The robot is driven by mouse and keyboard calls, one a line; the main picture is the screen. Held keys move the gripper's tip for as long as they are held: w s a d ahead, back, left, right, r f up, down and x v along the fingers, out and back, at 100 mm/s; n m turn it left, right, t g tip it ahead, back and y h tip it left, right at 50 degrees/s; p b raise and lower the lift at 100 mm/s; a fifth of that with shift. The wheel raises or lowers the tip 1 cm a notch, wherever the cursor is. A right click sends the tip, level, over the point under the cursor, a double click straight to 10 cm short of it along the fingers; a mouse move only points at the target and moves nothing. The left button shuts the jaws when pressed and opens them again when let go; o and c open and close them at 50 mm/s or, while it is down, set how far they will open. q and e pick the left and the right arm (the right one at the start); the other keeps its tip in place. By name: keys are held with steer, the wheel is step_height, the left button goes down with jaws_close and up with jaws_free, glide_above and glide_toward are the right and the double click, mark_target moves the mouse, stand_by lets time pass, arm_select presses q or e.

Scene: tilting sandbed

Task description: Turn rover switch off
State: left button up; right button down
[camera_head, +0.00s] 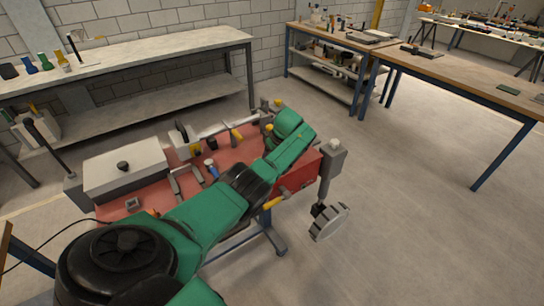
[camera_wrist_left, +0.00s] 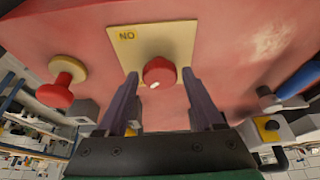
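The rover (camera_head: 300,173) is a red-bodied machine in the middle of the head view, partly hidden behind my green left arm. In the left wrist view, a round red switch knob (camera_wrist_left: 159,72) with a small white mark sits on a yellow plate (camera_wrist_left: 125,42) on the red panel. Lettering at the plate's upper left looks like an upside-down "ON". My left gripper (camera_wrist_left: 160,84) is open, its two dark fingers on either side of the knob with gaps visible. Whether the fingertips reach the panel is unclear. The head view does not show its fingers. My right gripper is in neither view.
A red mushroom-shaped button (camera_wrist_left: 55,93) on a tan collar projects left of the plate. A blue cylinder (camera_wrist_left: 298,80) and grey fittings are at the right. Benches (camera_head: 130,52) line the wall; the floor (camera_head: 410,220) at the right is clear.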

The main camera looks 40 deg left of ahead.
arm_select(q)
steer(key=shift+o, duration=0.2)
steer(key=shift+d+r, duration=0.1)
steer(key=shift+r, duration=0.15)
steer(key=p+v, duration=0.1)
steer(key=v, duration=0.1)
steer(key=shift+d+r+p, duration=0.1)
steer(key=shift+r+p, duration=0.2)
steer(key=shift+r, duration=0.1)
steer(key=b+v, duration=0.2)
steer(key=v, duration=0.9)
steer(key=shift+s+d, duration=0.1)
